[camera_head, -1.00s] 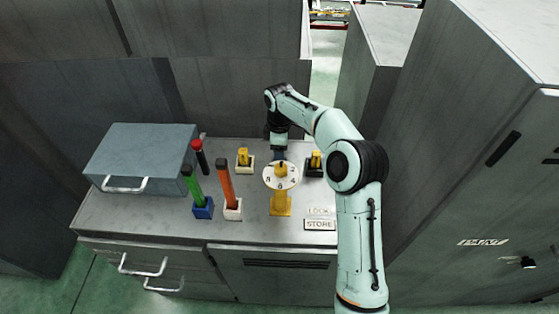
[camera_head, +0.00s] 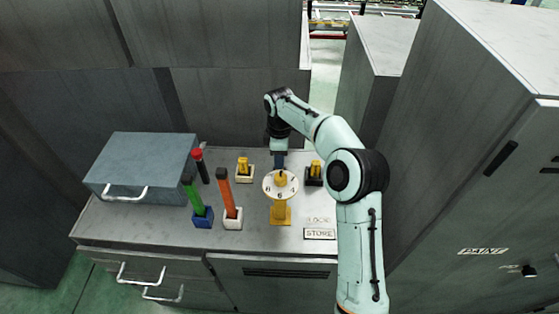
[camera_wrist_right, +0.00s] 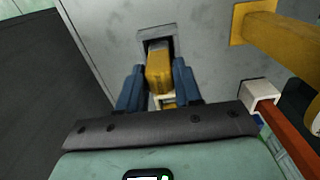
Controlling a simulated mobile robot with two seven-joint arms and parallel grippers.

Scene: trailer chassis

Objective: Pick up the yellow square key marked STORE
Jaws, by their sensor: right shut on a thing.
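My right gripper (camera_head: 280,163) reaches down behind the round white dial (camera_head: 270,188) on its yellow stand. In the wrist view its blue fingers (camera_wrist_right: 158,88) are shut on a yellow square-ended key (camera_wrist_right: 158,72). A grey holder with a dark opening (camera_wrist_right: 170,42) is right behind this key; I cannot tell whether the key still sits in it. The dial hides this key in the head view. Other yellow keys stand in a white holder (camera_head: 244,174) to the left and a black holder (camera_head: 314,180) to the right. No marking on any key is legible. My left gripper is not in view.
Left of the dial stand a green-handled tool (camera_head: 193,196), an orange-handled tool (camera_head: 225,190) and a red-topped rod (camera_head: 202,166). A blue-grey box (camera_head: 140,165) is at far left. A STORE plate (camera_head: 319,234) lies at the front. Tall cabinets (camera_head: 470,130) close off the right.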

